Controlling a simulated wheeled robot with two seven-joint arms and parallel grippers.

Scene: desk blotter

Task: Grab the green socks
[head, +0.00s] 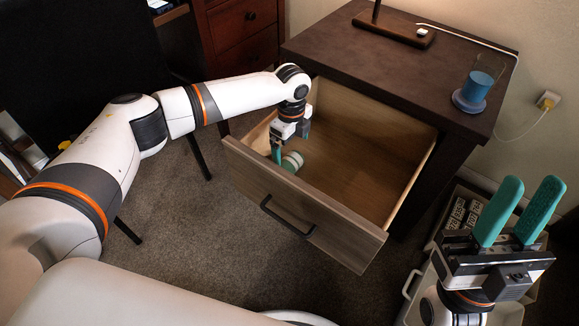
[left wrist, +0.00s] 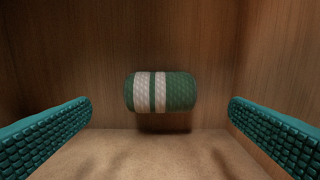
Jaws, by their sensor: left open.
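The green socks (left wrist: 181,92) are a rolled bundle with green and whitish bands, lying in the open wooden drawer. In the head view the socks (head: 292,161) are near the drawer's left front corner, partly hidden by my left gripper (head: 277,152). My left gripper points down into the drawer. In the left wrist view its two teal ridged fingers (left wrist: 159,129) are wide apart, with the socks centred between and beyond them, touching neither. My right gripper (head: 519,210) is at the lower right, teal fingers pointing up, apart and empty.
The drawer (head: 372,170) is pulled out from a dark nightstand (head: 400,66), its front panel and walls around my left gripper. A box with white items (head: 466,213) stands near my right gripper.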

